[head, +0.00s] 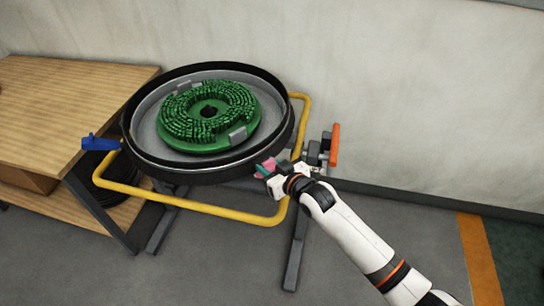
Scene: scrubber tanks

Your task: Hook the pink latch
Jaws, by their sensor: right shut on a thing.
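The pink latch (268,165) sits at the right front rim of the round black tank (150,163). My right gripper (268,170) is at the latch, its fingers closed on it, and they hide part of it. Whether the latch is hooked cannot be told from this view. A small teal part shows beside the pink one at the fingertips. My left gripper is not in view.
A green round brush (209,110) lies in the tank. A yellow tube frame (230,214) surrounds the tank. A blue lever (100,143) sticks out left, an orange handle (334,145) right. A wooden table (60,110) stands at left. The floor in front is clear.

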